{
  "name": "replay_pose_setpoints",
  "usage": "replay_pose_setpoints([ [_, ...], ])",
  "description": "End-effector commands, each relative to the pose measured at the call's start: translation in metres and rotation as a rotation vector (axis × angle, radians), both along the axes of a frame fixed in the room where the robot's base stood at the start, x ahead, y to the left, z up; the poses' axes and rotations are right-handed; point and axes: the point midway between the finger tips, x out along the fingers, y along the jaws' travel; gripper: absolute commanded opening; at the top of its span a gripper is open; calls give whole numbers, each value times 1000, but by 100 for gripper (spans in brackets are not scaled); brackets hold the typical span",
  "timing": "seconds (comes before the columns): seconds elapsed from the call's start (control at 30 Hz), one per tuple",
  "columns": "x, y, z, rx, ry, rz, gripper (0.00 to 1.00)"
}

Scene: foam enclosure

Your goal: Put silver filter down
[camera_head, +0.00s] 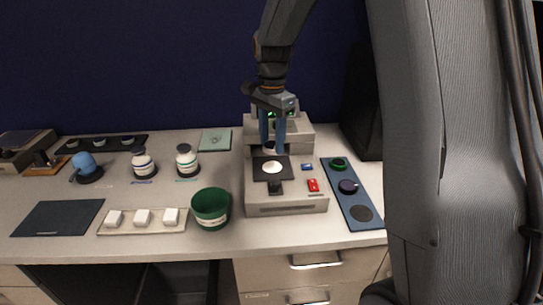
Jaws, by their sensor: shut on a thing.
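My gripper (271,143) points straight down over the grey machine (286,205), in the right half of the view. Its two blue fingers are shut on a small silver-grey piece (270,149), which looks like the silver filter. Fingers and shadow partly hide it. It is just behind a black square plate (258,175) that bears a pale round disc (272,167). I cannot tell whether the piece touches the machine.
Two white jars, a blue-topped item and a tray of white blocks (143,218) are further left.

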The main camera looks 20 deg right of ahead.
Motion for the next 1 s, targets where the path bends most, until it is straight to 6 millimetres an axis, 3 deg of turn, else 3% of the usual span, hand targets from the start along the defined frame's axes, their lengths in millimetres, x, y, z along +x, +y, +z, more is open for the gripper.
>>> replay_pose_setpoints([
  [0.5,-1,-2,-56,0,2,-4,20],
  [0.9,0,-3,-64,0,0,-5,20],
  [0.93,0,-3,-64,0,0,-5,44],
  [1.0,0,-3,-63,0,0,-5,56],
])
